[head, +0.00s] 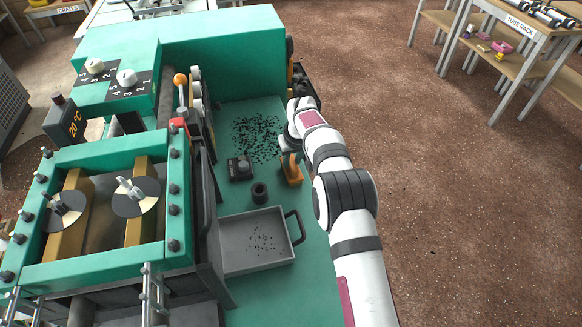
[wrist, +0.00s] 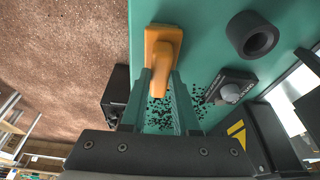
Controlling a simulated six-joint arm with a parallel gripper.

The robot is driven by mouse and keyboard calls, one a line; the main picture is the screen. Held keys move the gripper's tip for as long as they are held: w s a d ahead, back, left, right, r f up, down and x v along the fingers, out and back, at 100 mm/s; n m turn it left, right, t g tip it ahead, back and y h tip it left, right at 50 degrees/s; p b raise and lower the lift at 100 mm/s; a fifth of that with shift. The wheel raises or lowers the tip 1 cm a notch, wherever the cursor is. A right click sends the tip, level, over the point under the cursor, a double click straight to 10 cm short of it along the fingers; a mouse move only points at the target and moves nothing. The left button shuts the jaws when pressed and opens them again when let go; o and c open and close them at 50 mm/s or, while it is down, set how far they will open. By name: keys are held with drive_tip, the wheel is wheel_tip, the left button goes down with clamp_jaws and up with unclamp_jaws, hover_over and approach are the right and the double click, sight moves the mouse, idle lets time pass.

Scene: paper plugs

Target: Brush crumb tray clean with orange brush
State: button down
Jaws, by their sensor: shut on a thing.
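The crumb tray (head: 232,268) is a shallow grey tray with a dark handle on its right side, on the green bed of the machine. Dark crumbs (head: 263,240) lie scattered on its floor. My gripper (head: 288,148) is over the green bed, behind the tray. In the wrist view my gripper (wrist: 161,78) is shut on the orange brush (wrist: 162,42), which lies between its two fingers. The brush (head: 293,172) also shows below the gripper in the head view. Its bristles are hidden, and I cannot tell whether it touches the bed.
More dark crumbs (head: 256,136) are spread on the green bed left of my gripper. A small black box with a knob (head: 240,168) and a dark ring (head: 259,193) stand between there and the tray. The green machine (head: 215,45) rises at the left and back.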

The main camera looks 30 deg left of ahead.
sight(293, 163)
drive_tip(key=shift+r, duration=3)
drive_tip(key=w+d+r+m+h, duration=0.1)
drive_tip(key=d+r+m, duration=0.1)
drive_tip(key=d+r, duration=0.6)
drive_tip(key=w+d+r+m, duration=0.15)
drive_tip(key=d+r, duration=0.25)
drive_tip(key=d, duration=0.8)
drive_tip(key=s+d+r+m, duration=0.3)
drive_tip(key=s+d, duration=0.4)
drive_tip(key=d, duration=0.3)
drive_tip(key=s+d+r+m+t+h, duration=0.1)
drive_tip(key=s+d+r+m, duration=0.1)
drive_tip(key=s+d, duration=0.6)
drive_tip(key=shift+s+d+r+m+h, duration=0.2)
drive_tip(key=shift+d+r+m+h, duration=0.25)
drive_tip(key=shift+d, duration=0.8)
